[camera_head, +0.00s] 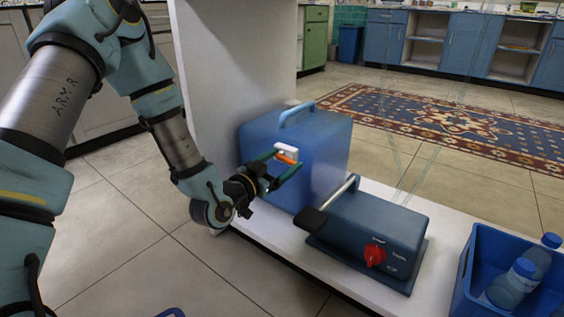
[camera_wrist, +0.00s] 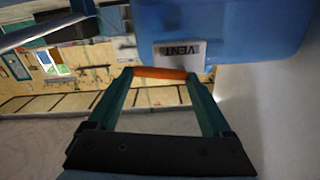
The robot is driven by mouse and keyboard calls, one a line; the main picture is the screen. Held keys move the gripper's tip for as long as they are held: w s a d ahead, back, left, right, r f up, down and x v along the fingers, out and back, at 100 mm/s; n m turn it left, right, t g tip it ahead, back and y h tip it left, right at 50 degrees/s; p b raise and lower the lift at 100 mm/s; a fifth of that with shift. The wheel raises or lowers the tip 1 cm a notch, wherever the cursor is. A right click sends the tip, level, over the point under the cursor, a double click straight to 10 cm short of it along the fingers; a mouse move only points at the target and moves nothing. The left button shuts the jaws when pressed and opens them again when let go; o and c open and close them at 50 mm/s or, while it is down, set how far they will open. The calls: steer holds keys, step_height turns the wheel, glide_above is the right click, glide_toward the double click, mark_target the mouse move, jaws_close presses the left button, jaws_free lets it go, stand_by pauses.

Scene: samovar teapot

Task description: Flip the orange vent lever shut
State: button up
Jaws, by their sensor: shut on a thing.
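The orange vent lever (camera_head: 287,159) is on the side of a blue box (camera_head: 318,150), just under a small white block. The lever's joint with the box is hard to make out.
A dark blue unit with a red knob (camera_head: 375,254) and a black-handled lever (camera_head: 313,221) stands close to the right of the box. A blue crate (camera_head: 470,284) with bottles is at the far right. The white bench (camera_head: 290,250) has a narrow free strip in front.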

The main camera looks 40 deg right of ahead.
steer(key=c, duration=0.5)
steer(key=shift+r+n+p, duration=0.35)
steer(key=shift+n+p, duration=0.35)
steer(key=shift+p, duration=0.1)
steer(key=shift+n, duration=0.4)
steer(key=shift+f, duration=0.1)
steer(key=o, duration=1.2)
steer(key=shift+a, duration=0.15)
steer(key=p+v, duration=0.3)
steer(key=v, duration=0.7)
steer(key=shift+a, duration=0.25)
